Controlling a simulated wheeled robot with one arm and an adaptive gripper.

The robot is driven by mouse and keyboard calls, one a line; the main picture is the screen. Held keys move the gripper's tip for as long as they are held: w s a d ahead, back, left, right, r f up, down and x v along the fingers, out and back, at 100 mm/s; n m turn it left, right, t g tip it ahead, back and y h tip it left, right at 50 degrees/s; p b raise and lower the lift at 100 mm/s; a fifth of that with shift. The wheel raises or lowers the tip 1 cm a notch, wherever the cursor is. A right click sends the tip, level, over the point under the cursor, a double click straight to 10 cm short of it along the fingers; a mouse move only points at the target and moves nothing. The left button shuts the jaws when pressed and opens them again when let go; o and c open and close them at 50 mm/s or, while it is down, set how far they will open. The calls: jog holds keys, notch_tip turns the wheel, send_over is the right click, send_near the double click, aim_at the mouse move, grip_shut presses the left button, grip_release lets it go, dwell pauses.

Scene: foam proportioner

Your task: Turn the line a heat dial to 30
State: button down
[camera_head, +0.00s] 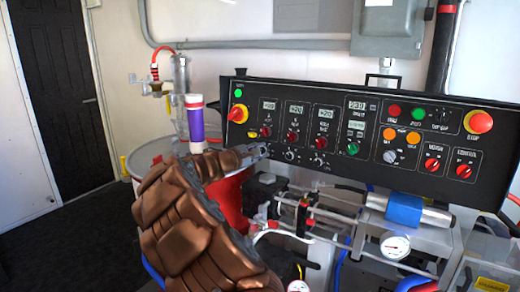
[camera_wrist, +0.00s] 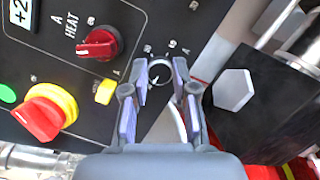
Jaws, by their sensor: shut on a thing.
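A small silver dial (camera_wrist: 159,73) with a printed scale around it is on the black control panel (camera_head: 345,165), near the red knob labelled A HEAT (camera_wrist: 98,44). My gripper (camera_wrist: 162,76) has its two fingers on either side of this dial and is shut on it. In the head view my gripper (camera_head: 262,150) reaches the panel's lower left and hides the dial. The red A heat knob (camera_head: 265,131) sits just above it. The setting on the dial's scale is too small to read.
A red and yellow stop knob (camera_wrist: 45,110) and a yellow button (camera_wrist: 105,92) are close to the left finger. More silver dials (camera_head: 289,155) sit in a row to the right. Pipes, valves and a gauge (camera_head: 395,245) crowd the space below the panel.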

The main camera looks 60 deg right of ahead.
jog(key=shift+n+p, duration=0.3)
jog(key=shift+n, duration=0.6)
jog(key=c, duration=0.9)
grip_release()
jog(key=shift+a, duration=0.1)
jog(key=w+a, duration=0.1)
jog(key=a, duration=1)
jog(key=shift+w+a+r, duration=0.2)
jog(key=shift+a+r, duration=0.05)
jog(key=shift+a, duration=0.1)
jog(key=shift+s, duration=0.1)
